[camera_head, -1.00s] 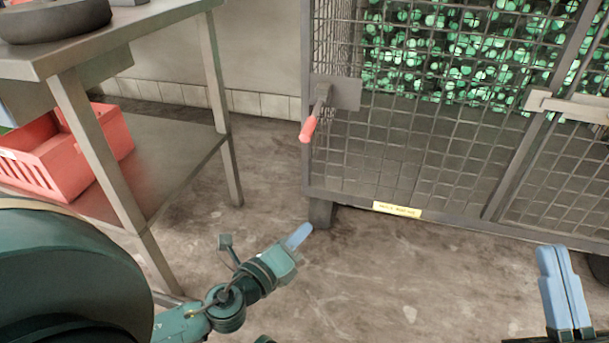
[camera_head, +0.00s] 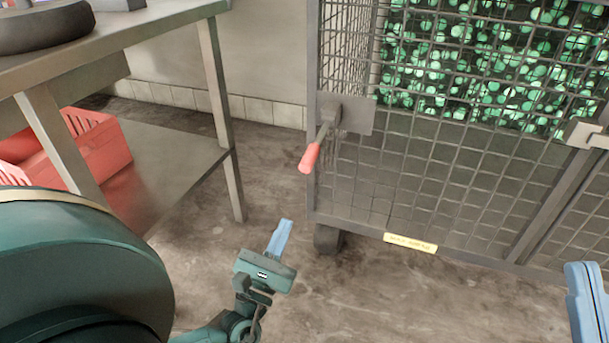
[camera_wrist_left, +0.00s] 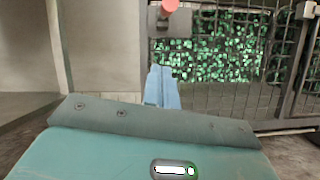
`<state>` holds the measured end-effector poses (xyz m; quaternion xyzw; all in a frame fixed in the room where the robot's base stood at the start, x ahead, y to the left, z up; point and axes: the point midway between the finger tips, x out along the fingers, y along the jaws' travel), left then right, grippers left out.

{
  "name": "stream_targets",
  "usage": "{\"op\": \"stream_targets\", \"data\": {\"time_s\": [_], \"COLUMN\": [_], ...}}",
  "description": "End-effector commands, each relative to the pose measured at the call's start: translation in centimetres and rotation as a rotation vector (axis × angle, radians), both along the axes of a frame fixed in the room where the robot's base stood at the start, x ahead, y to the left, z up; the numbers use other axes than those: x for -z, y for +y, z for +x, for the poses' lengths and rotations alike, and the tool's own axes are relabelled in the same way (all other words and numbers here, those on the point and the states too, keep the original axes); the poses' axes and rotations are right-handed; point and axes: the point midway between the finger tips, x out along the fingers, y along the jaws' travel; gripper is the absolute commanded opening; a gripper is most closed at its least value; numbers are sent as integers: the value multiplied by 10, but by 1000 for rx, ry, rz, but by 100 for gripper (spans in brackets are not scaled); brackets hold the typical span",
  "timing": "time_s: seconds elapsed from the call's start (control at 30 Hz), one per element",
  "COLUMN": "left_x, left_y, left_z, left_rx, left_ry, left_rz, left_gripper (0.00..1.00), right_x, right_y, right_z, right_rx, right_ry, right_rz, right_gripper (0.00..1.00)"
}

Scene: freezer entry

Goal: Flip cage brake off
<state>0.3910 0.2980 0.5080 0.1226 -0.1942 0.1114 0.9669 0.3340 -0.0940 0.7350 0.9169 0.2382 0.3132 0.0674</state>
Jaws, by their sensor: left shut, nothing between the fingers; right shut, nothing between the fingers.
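The cage (camera_head: 440,165) is a dark wire-mesh trolley with green round items behind its mesh. Its brake lever has a red handle (camera_head: 309,158) that slopes down to the left from a grey plate (camera_head: 347,114) on the cage's left edge. The red handle end also shows at the top of the left wrist view (camera_wrist_left: 170,5). My left gripper (camera_head: 280,237) is shut and empty, below and left of the handle and apart from it. My right gripper (camera_head: 586,300) is shut and empty at the lower right edge, well away from the lever.
A metal table (camera_head: 120,45) with a lower shelf stands at the left. A red crate (camera_head: 95,150) sits on that shelf. A yellow label (camera_head: 410,243) is on the cage's bottom rail. Bare floor (camera_head: 390,300) lies in front of the cage.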

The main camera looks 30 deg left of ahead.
Motion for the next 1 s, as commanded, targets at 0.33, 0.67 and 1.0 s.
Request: {"op": "stream_targets", "data": {"time_s": [0.33,0.67,1.0], "left_x": [-19,-55,-79], "left_y": [8,13,8], "left_z": [43,89,85], "left_rx": [-1,1,1], "left_ry": [-6,-3,-1], "left_rz": [-2,-7,-3], "left_gripper": [0,0,0], "right_x": [-5,-21,-6], "right_y": [-1,-1,-1], "right_z": [-1,-4,-2], "right_rx": [0,-3,-2], "right_ry": [-57,-138,-55], "right_rz": [-5,-13,-14], "right_gripper": [0,0,0]}}
